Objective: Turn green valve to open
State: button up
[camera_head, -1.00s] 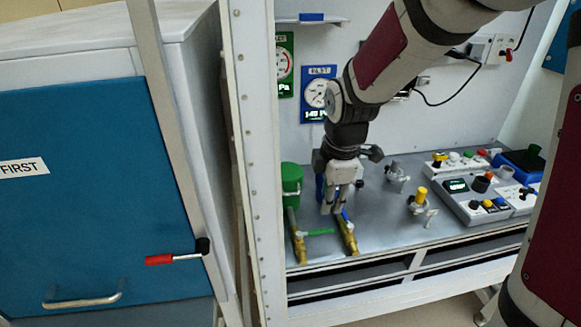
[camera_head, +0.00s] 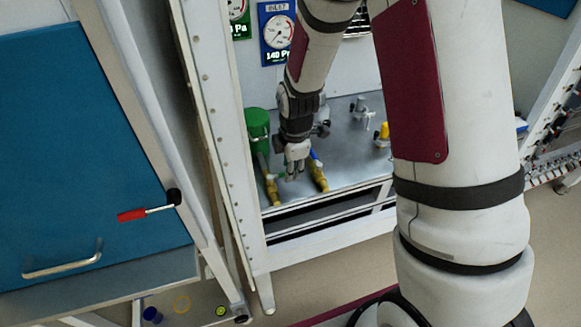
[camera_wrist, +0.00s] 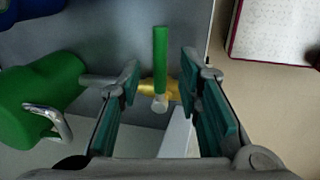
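The green valve's lever (camera_wrist: 160,58) shows in the wrist view as a straight green bar on a brass body (camera_wrist: 174,88), with a pale round end below it. My gripper (camera_wrist: 159,77) is open, and the lever's lower part appears between its two fingers. I cannot tell whether either finger touches it. In the head view, my gripper (camera_head: 295,173) is just right of the left brass pipe (camera_head: 271,188) and hides most of the green lever. The blue-handled valve (camera_head: 318,173) stands just right of my gripper.
A green canister (camera_head: 258,126) stands behind the left pipe and shows at left in the wrist view (camera_wrist: 40,100). A yellow-topped fitting (camera_head: 383,133) is farther right on the grey deck. The cabinet's white frame post (camera_head: 222,130) is close on the left.

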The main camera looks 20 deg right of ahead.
jog(key=shift+w+f, duration=0.1)
jog(key=shift+f, duration=0.45)
grip_shut()
